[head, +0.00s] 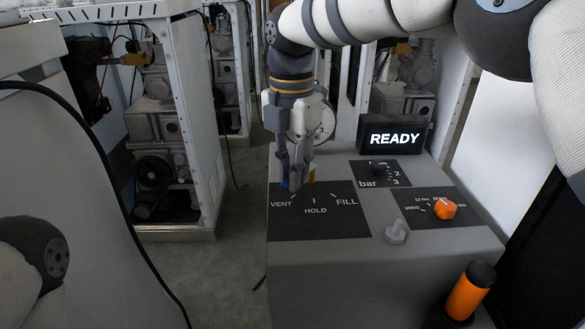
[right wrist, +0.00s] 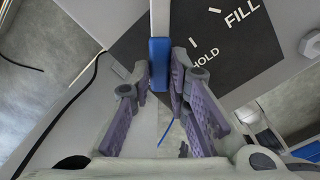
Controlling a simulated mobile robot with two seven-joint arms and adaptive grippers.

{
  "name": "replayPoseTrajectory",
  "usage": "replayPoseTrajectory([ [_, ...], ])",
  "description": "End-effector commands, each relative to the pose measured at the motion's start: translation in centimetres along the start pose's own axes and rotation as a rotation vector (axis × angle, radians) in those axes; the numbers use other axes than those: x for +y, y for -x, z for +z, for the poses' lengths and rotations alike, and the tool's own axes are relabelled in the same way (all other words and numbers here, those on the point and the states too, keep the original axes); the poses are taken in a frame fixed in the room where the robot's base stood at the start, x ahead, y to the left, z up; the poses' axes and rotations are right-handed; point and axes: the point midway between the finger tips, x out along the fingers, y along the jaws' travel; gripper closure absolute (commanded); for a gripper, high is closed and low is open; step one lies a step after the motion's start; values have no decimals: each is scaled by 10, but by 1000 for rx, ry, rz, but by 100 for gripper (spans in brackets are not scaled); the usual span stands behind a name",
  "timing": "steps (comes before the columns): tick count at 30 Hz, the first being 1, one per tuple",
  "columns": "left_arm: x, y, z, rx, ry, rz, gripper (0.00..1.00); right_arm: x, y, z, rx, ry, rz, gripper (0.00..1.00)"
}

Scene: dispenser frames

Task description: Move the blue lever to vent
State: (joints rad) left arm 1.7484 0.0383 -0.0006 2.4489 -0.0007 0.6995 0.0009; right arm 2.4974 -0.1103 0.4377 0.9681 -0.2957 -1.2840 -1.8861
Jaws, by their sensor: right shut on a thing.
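The blue lever's handle (right wrist: 159,62) stands between the fingertips of my right gripper (right wrist: 161,78) in the right wrist view, with its pale shaft (right wrist: 160,18) running up out of frame. In the head view my right gripper (head: 292,182) is over the upper left of the black VENT/HOLD/FILL plate (head: 340,225), and a little blue shows at its tips. The gripper is shut on the handle. The handle is near the VENT side, but the gripper hides the pivot and the lever's exact angle. The left gripper is out of view.
A READY display (head: 394,136) stands at the back of the grey console (head: 300,275). A black bar knob (head: 378,167), an orange knob (head: 445,209) and a grey toggle (head: 396,232) are to the right. An orange-black cylinder (head: 467,296) stands at the front right.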

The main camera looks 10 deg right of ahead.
Motion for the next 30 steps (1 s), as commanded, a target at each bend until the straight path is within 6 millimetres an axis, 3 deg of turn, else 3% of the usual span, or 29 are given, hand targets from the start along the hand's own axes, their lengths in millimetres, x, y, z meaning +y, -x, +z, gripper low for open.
replayPoseTrajectory([
  [4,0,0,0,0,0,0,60,0,0,0,0,-4,2,100],
  [5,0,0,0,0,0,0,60,0,0,0,0,-4,2,79],
  [7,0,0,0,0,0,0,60,0,0,1,0,-3,2,63],
  [17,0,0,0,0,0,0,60,0,3,1,-1,-1,2,63],
  [20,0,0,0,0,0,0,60,1,20,1,-3,-1,4,63],
  [27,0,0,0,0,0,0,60,1,88,1,-3,-2,7,63],
  [30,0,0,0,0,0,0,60,2,105,1,-2,-3,4,63],
])
